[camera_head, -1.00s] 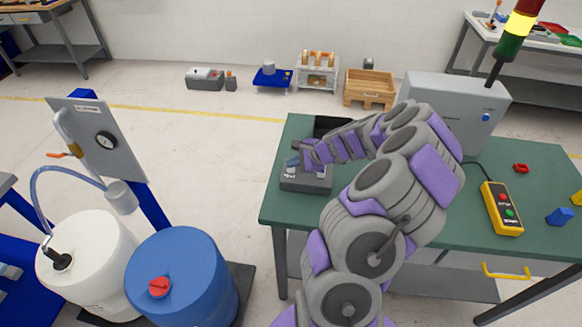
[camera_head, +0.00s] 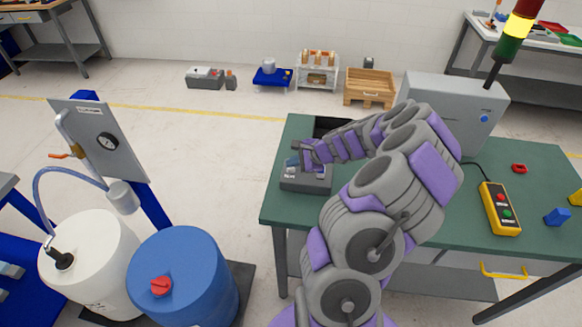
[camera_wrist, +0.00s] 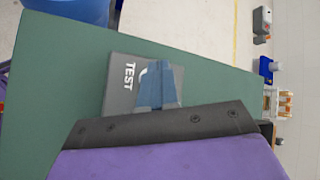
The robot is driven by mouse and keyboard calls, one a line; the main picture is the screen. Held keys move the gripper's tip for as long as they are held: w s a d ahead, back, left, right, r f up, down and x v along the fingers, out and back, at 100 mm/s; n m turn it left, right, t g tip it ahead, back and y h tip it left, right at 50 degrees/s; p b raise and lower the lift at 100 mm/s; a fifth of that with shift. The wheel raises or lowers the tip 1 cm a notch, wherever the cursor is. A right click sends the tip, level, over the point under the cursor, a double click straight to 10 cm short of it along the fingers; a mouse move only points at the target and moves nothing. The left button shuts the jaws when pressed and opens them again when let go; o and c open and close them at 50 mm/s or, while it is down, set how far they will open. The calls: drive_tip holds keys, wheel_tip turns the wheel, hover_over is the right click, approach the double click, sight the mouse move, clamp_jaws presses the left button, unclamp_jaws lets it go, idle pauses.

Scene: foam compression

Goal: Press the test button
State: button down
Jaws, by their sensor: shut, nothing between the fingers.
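A dark grey box (camera_head: 312,186) sits at the left end of the green table (camera_head: 390,215). In the wrist view the box (camera_wrist: 118,92) carries the white word TEST and part of a curved white mark. My gripper (camera_head: 293,161) is over the box, pointing down at its top. In the wrist view its blue-grey fingers (camera_wrist: 155,84) are together, with nothing seen between them, and cover part of the box's top beside the lettering. The button itself is hidden behind the fingers. I cannot tell whether the fingertips touch it.
A grey cabinet (camera_head: 455,108) with a blue button and a light tower lit yellow (camera_head: 517,25) stand behind my arm. A yellow pendant (camera_head: 501,208) with red and green buttons lies at right. White (camera_head: 85,255) and blue (camera_head: 185,270) drums stand left of the table.

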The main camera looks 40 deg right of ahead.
sight(293, 169)
drive_tip(key=shift+r, duration=0.1)
drive_tip(key=shift+r+p, duration=2.65)
drive_tip(key=shift+r, duration=0.25)
